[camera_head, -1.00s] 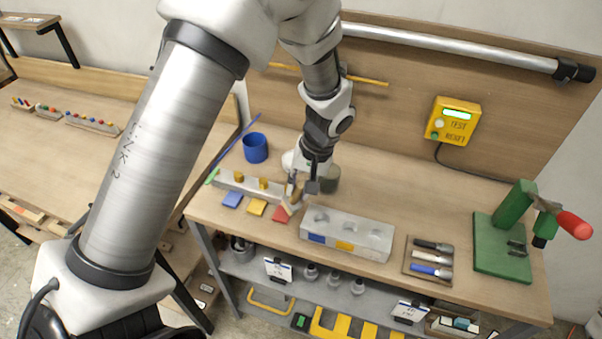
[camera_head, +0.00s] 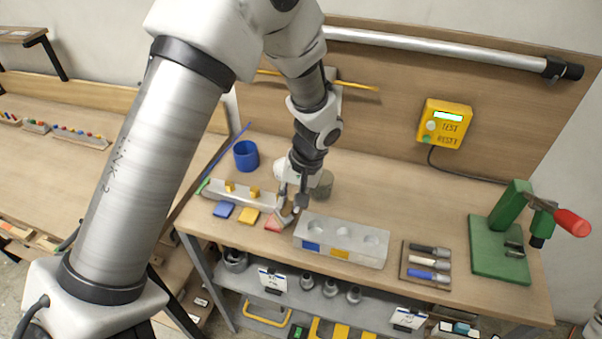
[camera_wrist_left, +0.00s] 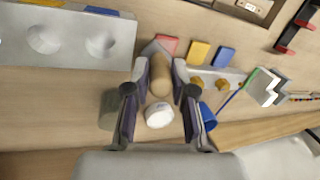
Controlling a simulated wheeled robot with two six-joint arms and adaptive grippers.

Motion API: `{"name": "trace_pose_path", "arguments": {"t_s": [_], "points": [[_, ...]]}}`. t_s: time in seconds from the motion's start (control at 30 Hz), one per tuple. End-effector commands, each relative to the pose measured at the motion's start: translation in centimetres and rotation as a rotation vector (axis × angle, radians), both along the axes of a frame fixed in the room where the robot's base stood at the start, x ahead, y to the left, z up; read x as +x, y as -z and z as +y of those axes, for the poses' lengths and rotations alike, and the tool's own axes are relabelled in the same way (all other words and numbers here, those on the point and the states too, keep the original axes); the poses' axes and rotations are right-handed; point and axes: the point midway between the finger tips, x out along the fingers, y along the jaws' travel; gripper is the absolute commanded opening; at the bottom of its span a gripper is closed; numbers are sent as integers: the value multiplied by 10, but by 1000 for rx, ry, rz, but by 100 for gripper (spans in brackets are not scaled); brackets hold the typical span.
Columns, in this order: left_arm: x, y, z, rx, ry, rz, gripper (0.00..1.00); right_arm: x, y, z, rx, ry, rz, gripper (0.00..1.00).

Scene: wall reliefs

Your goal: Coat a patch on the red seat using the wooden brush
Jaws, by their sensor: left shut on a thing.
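The red seat, a small red square (camera_head: 273,223), lies on the bench beside a yellow and a blue square. It also shows in the left wrist view (camera_wrist_left: 167,43). My left gripper (camera_head: 291,210) is just to the right of the red square. The head view hardly shows the brush. My right gripper is not in view.
A grey block (camera_head: 368,258) with round hollows stands right of the gripper. A grey-green pot (camera_head: 323,185) is close behind it. A pale rail (camera_head: 240,196) with yellow pegs and a blue cup (camera_head: 246,155) are at the left. A green clamp stand (camera_head: 497,255) stands far right.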

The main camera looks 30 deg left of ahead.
Motion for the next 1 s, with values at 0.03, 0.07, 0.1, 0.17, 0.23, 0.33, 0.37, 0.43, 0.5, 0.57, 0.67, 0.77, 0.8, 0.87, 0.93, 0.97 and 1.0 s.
{"name": "trace_pose_path", "arguments": {"t_s": [0.03, 0.07, 0.1, 0.17, 0.23, 0.33, 0.37, 0.43, 0.5, 0.57, 0.67, 0.77, 0.8, 0.87, 0.93, 0.97, 1.0], "points": [[0, 1, -1, 0, 0, 2, 0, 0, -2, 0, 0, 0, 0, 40], [0, 3, -1, 1, 0, 3, 0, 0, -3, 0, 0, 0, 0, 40], [1, 1, -2, 0, 1, 2, 0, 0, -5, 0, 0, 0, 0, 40], [1, -6, -2, 0, 2, 2, 0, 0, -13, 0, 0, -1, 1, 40], [3, -25, -3, 1, 3, -3, 0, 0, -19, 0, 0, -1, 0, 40], [2, -35, -4, -1, 5, 1, 0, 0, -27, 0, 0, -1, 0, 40], [2, -38, -5, -1, 6, 1, 0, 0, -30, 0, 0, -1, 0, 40], [3, -44, -5, 0, 8, 1, 0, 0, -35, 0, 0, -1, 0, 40], [3, -51, -6, 1, 9, 1, 0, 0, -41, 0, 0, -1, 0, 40], [3, -56, -6, 0, 10, 1, 0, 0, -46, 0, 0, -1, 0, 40], [4, -65, -7, 0, 11, 0, 0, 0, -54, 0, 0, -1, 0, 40], [5, -74, -8, -1, 13, 0, 0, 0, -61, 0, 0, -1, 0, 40], [5, -77, -8, -1, 13, 0, 0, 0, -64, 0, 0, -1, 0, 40], [5, -80, -8, -1, 14, 1, 0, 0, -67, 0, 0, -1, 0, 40], [5, -82, -9, -1, 15, 1, 0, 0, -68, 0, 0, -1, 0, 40], [5, -83, -9, -1, 15, 1, 0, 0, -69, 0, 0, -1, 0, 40], [5, -83, -9, -1, 15, 1, 0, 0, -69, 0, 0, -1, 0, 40]]}}
